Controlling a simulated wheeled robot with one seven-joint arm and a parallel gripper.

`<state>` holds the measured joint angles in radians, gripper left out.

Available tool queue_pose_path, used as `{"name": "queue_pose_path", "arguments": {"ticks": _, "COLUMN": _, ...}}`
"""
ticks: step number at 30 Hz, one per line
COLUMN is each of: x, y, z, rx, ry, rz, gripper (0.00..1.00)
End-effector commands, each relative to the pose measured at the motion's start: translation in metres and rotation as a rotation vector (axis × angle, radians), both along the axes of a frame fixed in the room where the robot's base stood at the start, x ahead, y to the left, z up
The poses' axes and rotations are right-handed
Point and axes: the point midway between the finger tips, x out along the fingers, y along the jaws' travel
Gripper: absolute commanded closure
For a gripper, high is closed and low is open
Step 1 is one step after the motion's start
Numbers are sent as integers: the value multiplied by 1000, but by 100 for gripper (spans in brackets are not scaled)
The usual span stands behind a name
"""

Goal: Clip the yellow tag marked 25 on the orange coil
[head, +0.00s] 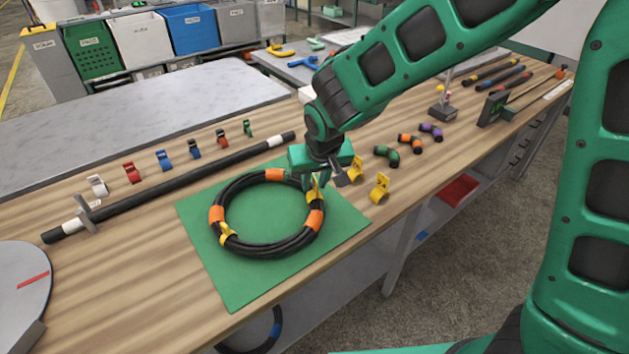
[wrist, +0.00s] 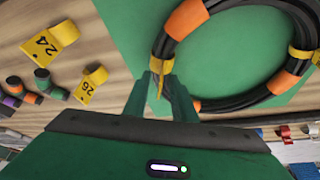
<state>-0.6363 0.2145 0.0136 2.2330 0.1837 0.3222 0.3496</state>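The orange coil, a black hose ring with orange bands (head: 267,247), lies on a green mat (head: 240,288). My gripper (head: 316,187) is over its right side, pointing down. It is shut on a yellow tag (wrist: 157,78), which is at the edge of the hose; its number cannot be read, and I cannot tell whether it is around the hose. Another yellow tag (head: 227,233) sits on the coil's lower left. Two loose yellow tags lie on the bench right of the mat: one marked 24 (wrist: 50,43) and one marked 26 (wrist: 91,84).
Several coloured clips (head: 163,160) stand in a row behind a long black rod (head: 180,188). Green, orange and purple hose pieces (head: 408,143) lie right of the loose tags. Bins (head: 140,37) stand at the back. The bench's front edge runs close to the mat.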

Motion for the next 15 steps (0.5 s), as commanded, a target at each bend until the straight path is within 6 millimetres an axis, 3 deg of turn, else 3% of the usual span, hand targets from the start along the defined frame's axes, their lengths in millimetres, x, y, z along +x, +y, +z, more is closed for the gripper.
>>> {"name": "queue_pose_path", "arguments": {"ticks": 7, "x": -6, "y": -1, "z": 18, "rx": 2, "ry": -3, "rz": 1, "gripper": 76}}
{"name": "queue_pose_path", "arguments": {"ticks": 15, "x": -23, "y": -5, "z": 62, "rx": 3, "ry": -3, "rz": 0, "gripper": 76}}
